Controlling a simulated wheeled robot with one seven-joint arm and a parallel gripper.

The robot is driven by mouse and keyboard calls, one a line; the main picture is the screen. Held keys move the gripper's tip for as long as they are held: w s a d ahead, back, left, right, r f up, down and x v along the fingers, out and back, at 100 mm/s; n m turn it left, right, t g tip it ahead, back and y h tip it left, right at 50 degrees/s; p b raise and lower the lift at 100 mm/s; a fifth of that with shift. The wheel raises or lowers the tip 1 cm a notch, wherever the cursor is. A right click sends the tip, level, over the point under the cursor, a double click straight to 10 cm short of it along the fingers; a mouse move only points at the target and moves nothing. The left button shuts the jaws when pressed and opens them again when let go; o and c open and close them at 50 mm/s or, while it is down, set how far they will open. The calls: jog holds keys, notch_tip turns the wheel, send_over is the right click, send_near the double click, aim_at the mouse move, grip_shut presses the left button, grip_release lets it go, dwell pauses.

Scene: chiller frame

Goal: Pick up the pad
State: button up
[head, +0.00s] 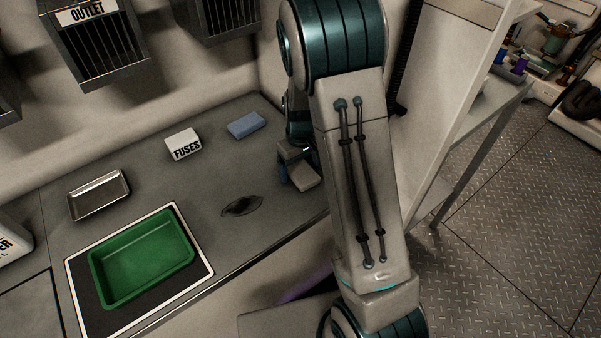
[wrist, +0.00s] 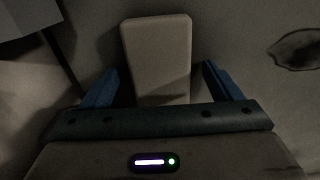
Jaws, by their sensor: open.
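A pale beige, rounded rectangular block, which I take to be the pad (wrist: 157,50), lies on the grey counter. In the wrist view it stands between and beyond the two blue fingers of my open gripper (wrist: 160,70), with a gap on each side. Its near end is hidden behind the gripper body. In the head view the pad (head: 305,178) shows at the counter's right part, beside my gripper (head: 292,172), which my arm partly hides. Nothing is held.
A blue block (head: 246,124) and a white FUSES box (head: 183,144) lie farther back. A metal tray (head: 99,195) and a green tray (head: 142,258) on a white-edged mat (head: 205,272) are at left. A white panel (head: 440,90) rises at right.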

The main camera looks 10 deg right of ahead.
aim_at(300, 169)
jog(key=shift+f, duration=0.15)
jog(key=c, duration=1.1)
jog(key=shift+o, duration=0.2)
notch_tip(300, 169, up, 10)
jog(key=p, duration=0.1)
jog(key=shift+p, duration=0.3)
jog(key=shift+o, duration=0.3)
